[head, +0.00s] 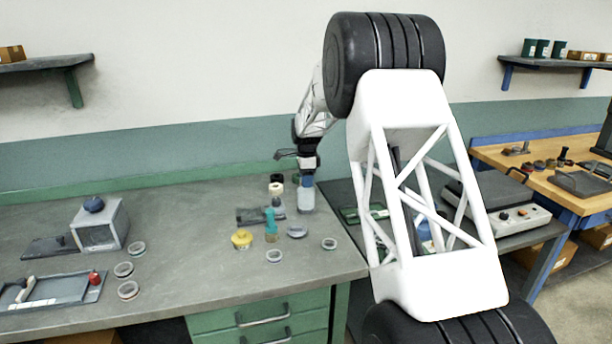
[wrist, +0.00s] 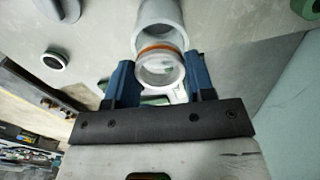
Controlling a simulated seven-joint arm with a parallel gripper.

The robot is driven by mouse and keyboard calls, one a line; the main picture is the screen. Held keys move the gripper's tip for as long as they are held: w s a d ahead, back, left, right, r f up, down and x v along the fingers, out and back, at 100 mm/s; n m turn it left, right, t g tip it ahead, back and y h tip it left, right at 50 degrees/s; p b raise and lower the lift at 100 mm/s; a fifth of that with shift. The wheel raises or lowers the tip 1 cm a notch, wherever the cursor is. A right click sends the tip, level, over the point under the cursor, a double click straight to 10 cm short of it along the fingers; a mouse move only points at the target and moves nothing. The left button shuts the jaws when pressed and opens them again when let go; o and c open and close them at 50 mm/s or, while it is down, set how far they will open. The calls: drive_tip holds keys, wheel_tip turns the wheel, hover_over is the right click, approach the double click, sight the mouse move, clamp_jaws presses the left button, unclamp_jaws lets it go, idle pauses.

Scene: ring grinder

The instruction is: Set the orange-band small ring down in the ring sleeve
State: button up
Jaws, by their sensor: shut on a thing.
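In the wrist view, the orange-band small ring (wrist: 160,67) is a pale, clear-looking ring with an orange stripe, held between the two blue fingers of my gripper (wrist: 160,82). Beyond it is a light grey upright tube that looks like the ring sleeve (wrist: 160,14), its open mouth facing the ring. The ring overlaps the mouth in the picture; I cannot tell whether it touches or has entered. In the head view, my gripper (head: 306,182) is directly above the grey sleeve (head: 306,200) near the back of the bench, and the held ring is hidden.
A teal bottle (head: 270,226), a yellow pot (head: 242,239) and a dark cylinder with a cream top (head: 276,187) stand left of the sleeve. Loose rings (head: 329,243) lie in front. A grey box (head: 102,226) and tray (head: 60,290) are at left.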

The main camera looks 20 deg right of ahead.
drive_tip(key=shift+f, duration=0.9)
drive_tip(key=o, duration=1)
wheel_tip(320, 180, up, 8)
drive_tip(key=shift+f, duration=0.15)
idle(0.6)
